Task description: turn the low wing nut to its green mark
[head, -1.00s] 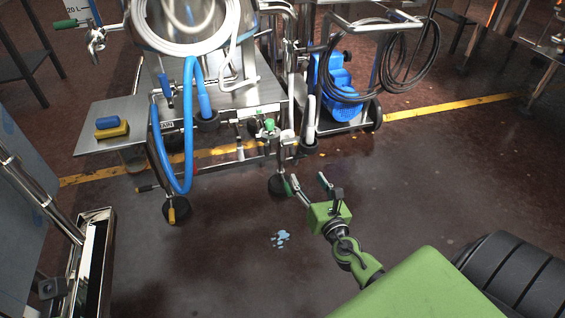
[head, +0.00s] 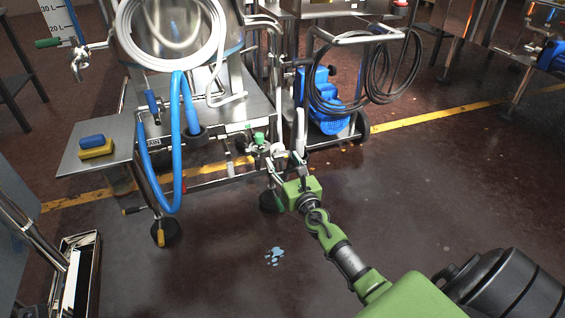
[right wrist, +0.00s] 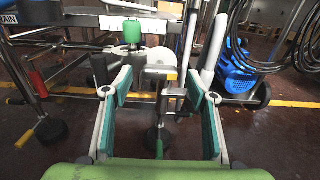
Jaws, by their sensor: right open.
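My right gripper (head: 286,168) is open, at the low pipe fittings under the steel skid's front right edge. In the right wrist view its two green-padded fingers (right wrist: 158,88) stand apart, with fittings showing between and beyond them. A round pale metal part (right wrist: 160,57) lies between the fingertips, and a green cap (right wrist: 132,31) stands just above and left of it. The green cap (head: 259,138) also shows in the head view, left of the gripper. I cannot make out clearly which part is the wing nut or its green mark. My left gripper is not in view.
A blue hose (head: 176,140) hangs in front of the skid. A side shelf (head: 90,172) holds a blue and yellow block. A blue pump (head: 322,110) stands on a cart at right.

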